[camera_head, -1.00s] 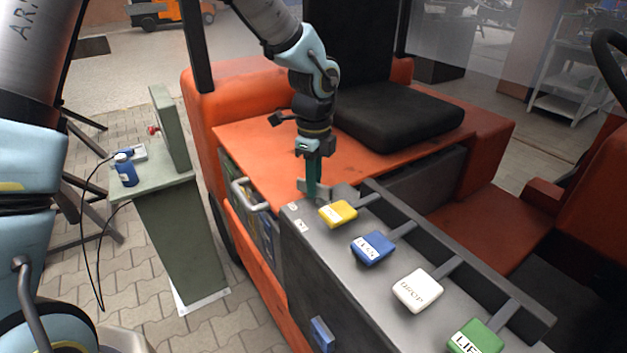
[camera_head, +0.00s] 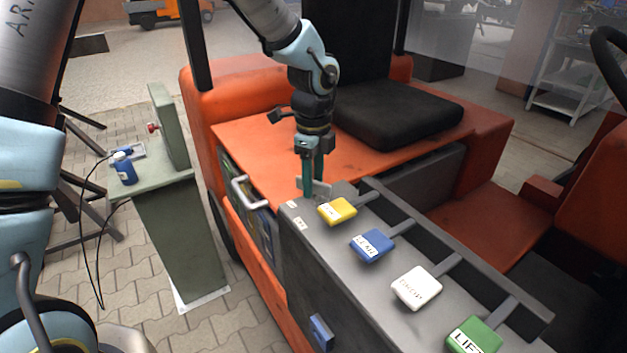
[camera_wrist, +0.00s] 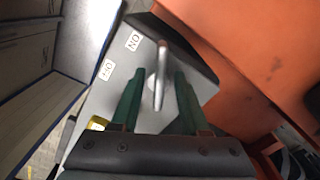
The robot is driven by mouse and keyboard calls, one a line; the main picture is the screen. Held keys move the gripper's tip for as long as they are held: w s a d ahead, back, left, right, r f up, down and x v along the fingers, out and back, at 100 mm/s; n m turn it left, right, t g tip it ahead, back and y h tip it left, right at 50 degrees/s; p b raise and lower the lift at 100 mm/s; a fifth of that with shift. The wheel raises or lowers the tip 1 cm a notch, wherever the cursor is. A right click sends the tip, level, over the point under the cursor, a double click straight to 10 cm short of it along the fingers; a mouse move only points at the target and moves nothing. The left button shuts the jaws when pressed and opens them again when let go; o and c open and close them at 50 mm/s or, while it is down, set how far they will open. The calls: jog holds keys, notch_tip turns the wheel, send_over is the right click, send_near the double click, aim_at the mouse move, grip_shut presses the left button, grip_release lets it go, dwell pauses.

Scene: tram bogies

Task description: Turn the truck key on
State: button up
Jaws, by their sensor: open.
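The truck key (camera_wrist: 160,75) is a slim grey metal handle on a round base. It stands on the dark grey panel (camera_wrist: 196,84), at its end near the orange body. In the wrist view my gripper (camera_wrist: 157,73) is open, with one green finger on each side of the key. Gaps show between key and fingers, and I see no grip on it. In the head view my gripper (camera_head: 312,192) points down at the panel's far end, beside the yellow lever, and partly hides the key. Two small white labels (camera_wrist: 133,41) with letters lie beside the key.
Levers with yellow (camera_head: 337,211), blue (camera_head: 372,246), white (camera_head: 416,288) and green (camera_head: 474,336) knobs run along the panel towards me. A black seat (camera_head: 395,115) stands behind. A green stand (camera_head: 185,225) with a blue bottle (camera_head: 125,168) is at left.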

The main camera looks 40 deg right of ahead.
notch_tip(320, 180, up, 11)
jog(key=b, duration=0.2)
jog(key=shift+f, duration=0.15)
dwell(0.4)
